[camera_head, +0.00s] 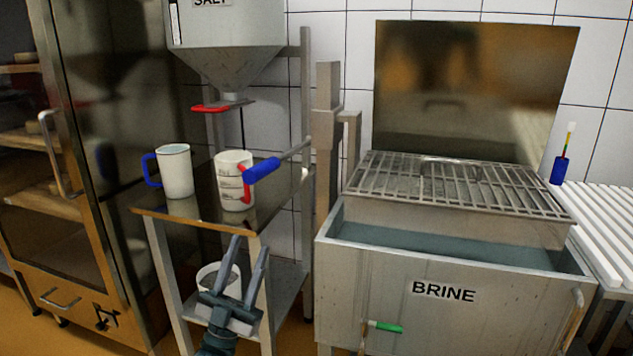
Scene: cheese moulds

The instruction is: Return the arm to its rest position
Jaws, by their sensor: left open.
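My left gripper (248,262) is in the lower middle of the head view, its two fingers spread and pointing up. It is empty, in front of the small metal stand (190,212) and below its top edge. A white mug with a blue handle (174,171) stands upright on the stand. A white measuring mug with a red handle (234,181) stands to its right, above my gripper in the picture. My right gripper does not show.
A salt hopper (228,65) with a red handle (210,108) hangs over the stand. A blue-gripped lever (262,170) reaches out beside the measuring mug. The brine tank (440,290) with a grate (460,186) stands right. A white container (217,276) is on the lower shelf, partly hidden.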

